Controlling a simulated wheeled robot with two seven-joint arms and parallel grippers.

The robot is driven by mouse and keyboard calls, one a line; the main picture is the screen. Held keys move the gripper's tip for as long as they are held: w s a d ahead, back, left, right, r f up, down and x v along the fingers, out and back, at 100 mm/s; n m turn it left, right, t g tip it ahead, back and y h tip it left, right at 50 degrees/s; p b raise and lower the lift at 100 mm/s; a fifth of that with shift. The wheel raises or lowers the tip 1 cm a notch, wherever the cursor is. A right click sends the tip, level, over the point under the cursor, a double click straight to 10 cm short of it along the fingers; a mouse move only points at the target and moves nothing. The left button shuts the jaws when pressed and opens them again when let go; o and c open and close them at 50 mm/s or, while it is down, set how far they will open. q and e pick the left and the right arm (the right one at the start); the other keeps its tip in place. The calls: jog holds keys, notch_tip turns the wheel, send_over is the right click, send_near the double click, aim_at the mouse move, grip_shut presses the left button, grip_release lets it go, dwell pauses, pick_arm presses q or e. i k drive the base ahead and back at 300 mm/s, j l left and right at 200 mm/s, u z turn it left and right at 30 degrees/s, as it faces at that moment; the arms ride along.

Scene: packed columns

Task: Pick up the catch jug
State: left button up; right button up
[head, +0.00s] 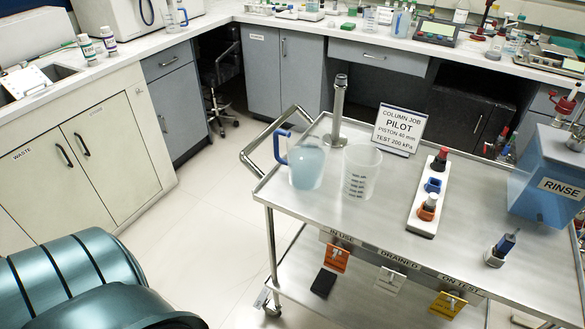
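A clear jug with a blue handle (306,168) stands upright on the steel trolley (345,215), near its left end. It looks pale blue inside, and its handle points to the left. No label on it can be read, so I cannot tell for sure that it is the catch jug. A clear graduated beaker (361,172) stands close on its right. Another jug with a blue handle (174,14) stands far off on the back counter. Neither of my grippers is in view.
A steel post (338,112) and a "Column Job Pilot" sign (399,129) stand behind the jug. A white rack with fittings (425,212) and a blue "Rinse" tank (545,175) stand to the right. The trolley's handle rail (257,143) is at the left; open floor lies beyond.

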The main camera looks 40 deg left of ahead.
aim_at(308, 146)
jog(key=i+u, duration=0.15)
jog(key=u, duration=0.3)
jog(key=i+u, duration=0.15)
jog(key=u, duration=0.3)
jog(key=i+l+u, duration=0.1)
jog(key=u, duration=0.35)
jog(key=i+u, duration=0.15)
jog(key=i, duration=0.1)
